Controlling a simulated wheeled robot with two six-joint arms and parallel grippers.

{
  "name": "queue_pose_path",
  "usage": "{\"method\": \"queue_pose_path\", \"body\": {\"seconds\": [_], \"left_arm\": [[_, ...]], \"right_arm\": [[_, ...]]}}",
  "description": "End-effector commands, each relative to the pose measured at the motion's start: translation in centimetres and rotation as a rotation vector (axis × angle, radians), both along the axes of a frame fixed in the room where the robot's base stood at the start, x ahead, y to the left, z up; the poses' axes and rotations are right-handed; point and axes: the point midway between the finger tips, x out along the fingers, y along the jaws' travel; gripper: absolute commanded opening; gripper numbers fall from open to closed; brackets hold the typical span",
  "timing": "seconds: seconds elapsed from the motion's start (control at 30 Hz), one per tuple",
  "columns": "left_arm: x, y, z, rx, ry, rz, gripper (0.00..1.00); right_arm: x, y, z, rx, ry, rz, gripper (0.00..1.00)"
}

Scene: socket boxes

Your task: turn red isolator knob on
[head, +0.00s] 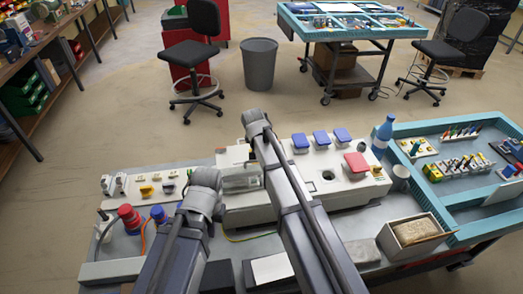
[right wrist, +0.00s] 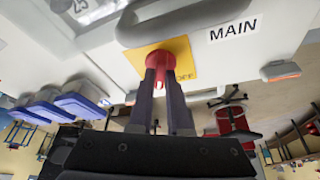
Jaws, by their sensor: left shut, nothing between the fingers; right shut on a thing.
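The red isolator knob (right wrist: 157,64) sits on a yellow square plate (right wrist: 184,62) in the right wrist view. The plate carries the word OFF, and MAIN is printed beside it. My right gripper (right wrist: 162,85) is shut on the knob, with its fingers on either side of the knob's grip. The fingers cover part of the knob. In the head view my right arm covers the knob and this gripper. My left gripper (head: 203,183) is shut and empty over the left part of the bench, apart from the knob.
The socket panel has blue lids (head: 321,138) and a red lid (head: 356,162). Red and blue plugs (head: 129,217) stand at the left.

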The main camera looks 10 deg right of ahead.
Motion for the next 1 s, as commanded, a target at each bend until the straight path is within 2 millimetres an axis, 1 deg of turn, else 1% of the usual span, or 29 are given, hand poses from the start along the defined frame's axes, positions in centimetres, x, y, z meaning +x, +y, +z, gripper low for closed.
{"method": "queue_pose_path", "body": {"seconds": [0.2,0.4,0.63,1.0], "left_arm": [[0.0,0.0,0.0,0.0,0.0,0.0,0.0],[0.0,0.0,0.0,0.0,0.0,0.0,0.0],[0.0,0.0,0.0,0.0,0.0,0.0,0.0],[0.0,0.0,0.0,0.0,0.0,0.0,0.0]], "right_arm": [[0.15,0.16,0.0,0.001,0.0,-0.161,0.0],[0.15,0.23,-0.02,0.002,0.001,-0.266,0.0],[0.13,0.21,-0.01,0.002,0.001,-0.331,0.0],[0.08,0.21,-0.03,0.002,0.002,-0.352,0.0]]}}
